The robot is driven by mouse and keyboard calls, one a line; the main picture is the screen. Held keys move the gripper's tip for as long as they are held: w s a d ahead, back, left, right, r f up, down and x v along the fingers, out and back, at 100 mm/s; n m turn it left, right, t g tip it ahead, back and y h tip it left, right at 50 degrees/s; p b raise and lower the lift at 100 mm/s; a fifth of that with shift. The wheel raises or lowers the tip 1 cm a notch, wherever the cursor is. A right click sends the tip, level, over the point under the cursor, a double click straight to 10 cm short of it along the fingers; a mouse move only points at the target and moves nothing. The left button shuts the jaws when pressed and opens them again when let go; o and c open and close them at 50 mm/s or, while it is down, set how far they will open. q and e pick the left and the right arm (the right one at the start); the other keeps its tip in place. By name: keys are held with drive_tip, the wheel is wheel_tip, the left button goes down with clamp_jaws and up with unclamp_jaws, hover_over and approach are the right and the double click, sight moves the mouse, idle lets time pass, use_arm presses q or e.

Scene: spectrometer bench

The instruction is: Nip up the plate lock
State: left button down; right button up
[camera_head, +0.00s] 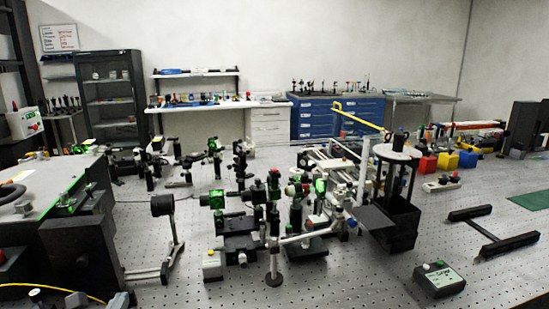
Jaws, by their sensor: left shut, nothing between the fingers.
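My right gripper is not in view.
Green-lit optics mounts (270,215) crowd the middle of the perforated bench. A black disc on a stand (162,205) stands right of the plate. A yellow cable (50,288) runs along the lower left.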

use_arm(q)
drive_tip(key=shift+s+f, duration=0.1)
drive_tip(key=shift+f, duration=0.3)
drive_tip(key=shift+s+a+f, duration=0.15)
drive_tip(key=shift+a+f, duration=0.1)
idle(0.5)
drive_tip(key=shift+r, duration=0.35)
drive_tip(key=shift+f+v, duration=0.15)
drive_tip(key=shift+v, duration=1.3)
drive_tip(key=shift+f+v, duration=0.15)
drive_tip(key=shift+v, duration=1.25)
drive_tip(key=shift+s, duration=0.1)
